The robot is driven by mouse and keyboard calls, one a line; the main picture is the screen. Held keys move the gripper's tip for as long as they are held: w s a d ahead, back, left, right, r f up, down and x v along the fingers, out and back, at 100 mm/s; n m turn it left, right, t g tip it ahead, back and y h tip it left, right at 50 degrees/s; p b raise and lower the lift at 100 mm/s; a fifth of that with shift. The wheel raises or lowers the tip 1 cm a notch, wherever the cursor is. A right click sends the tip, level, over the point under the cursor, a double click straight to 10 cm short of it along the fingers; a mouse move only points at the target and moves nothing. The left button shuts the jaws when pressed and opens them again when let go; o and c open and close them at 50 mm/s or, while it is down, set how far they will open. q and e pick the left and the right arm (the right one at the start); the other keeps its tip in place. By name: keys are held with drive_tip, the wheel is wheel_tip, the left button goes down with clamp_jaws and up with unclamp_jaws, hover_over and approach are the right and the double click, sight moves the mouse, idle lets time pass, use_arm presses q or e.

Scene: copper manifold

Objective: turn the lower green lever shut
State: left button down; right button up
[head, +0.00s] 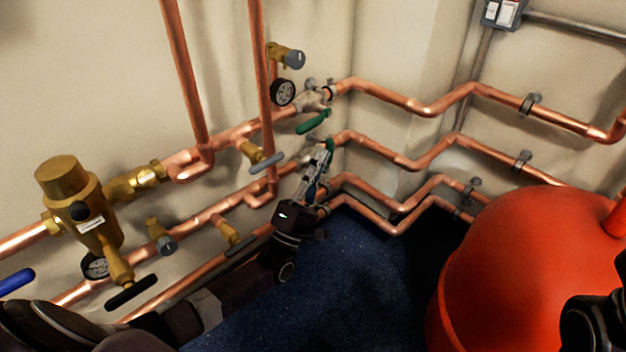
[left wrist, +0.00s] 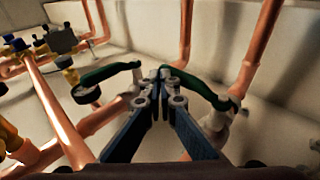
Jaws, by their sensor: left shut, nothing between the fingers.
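The lower green lever (head: 329,146) shows only in small part in the head view, mostly hidden behind my left gripper (head: 321,160). In the left wrist view a green lever (left wrist: 200,88), apparently the lower one, runs from beside the fingertips to a valve at the right. My left gripper (left wrist: 160,82) is shut and empty, its tips close beside this lever's end; I cannot tell if they touch. The upper green lever (head: 313,121) sits above the gripper on its own valve. It also shows at the left in the wrist view (left wrist: 105,72).
Copper pipes (head: 400,100) run along both walls and into the corner. A round gauge (head: 283,92) sits by the upper lever. A brass valve body (head: 78,200) stands at left. A red tank (head: 540,270) fills the lower right. Blue floor (head: 350,270) is open between.

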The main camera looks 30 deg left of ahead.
use_arm(q)
drive_tip(key=v, duration=1.1)
drive_tip(key=shift+s+f, duration=0.15)
drive_tip(key=shift+f, duration=0.05)
drive_tip(key=shift+d, duration=0.1)
